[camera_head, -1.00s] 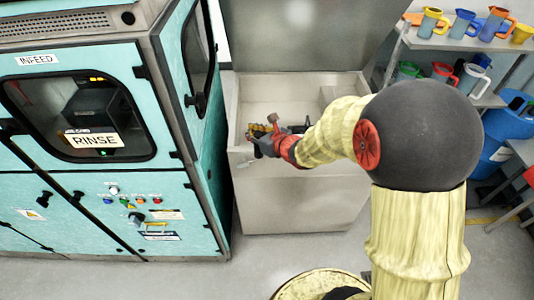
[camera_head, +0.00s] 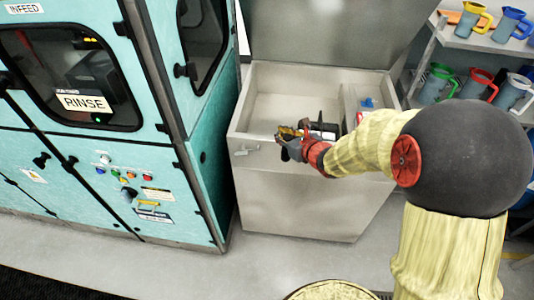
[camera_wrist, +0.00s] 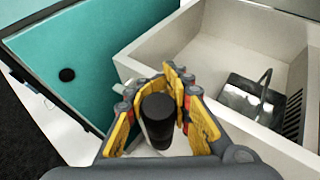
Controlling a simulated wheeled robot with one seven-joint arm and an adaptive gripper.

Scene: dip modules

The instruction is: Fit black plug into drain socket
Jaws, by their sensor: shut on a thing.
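The black plug (camera_wrist: 157,122) is a short dark cylinder, seen from its end in the wrist view. My gripper (camera_wrist: 165,92) is shut on it, with yellow-padded fingers on both sides. In the head view my gripper (camera_head: 289,138) is over the front rim of the pale sink basin (camera_head: 275,105), and the plug cannot be made out. In the wrist view the basin (camera_wrist: 200,50) lies to the right of the plug. I cannot clearly identify the drain socket in either view.
A dark square fitting with a bent bar (camera_wrist: 250,100) is inside the basin, beside a slotted strip (camera_wrist: 294,112). A small blue item (camera_head: 367,103) is at the basin's right. The teal rinse machine (camera_head: 150,160) stands close on the left. Shelves with jugs (camera_head: 478,85) are at right.

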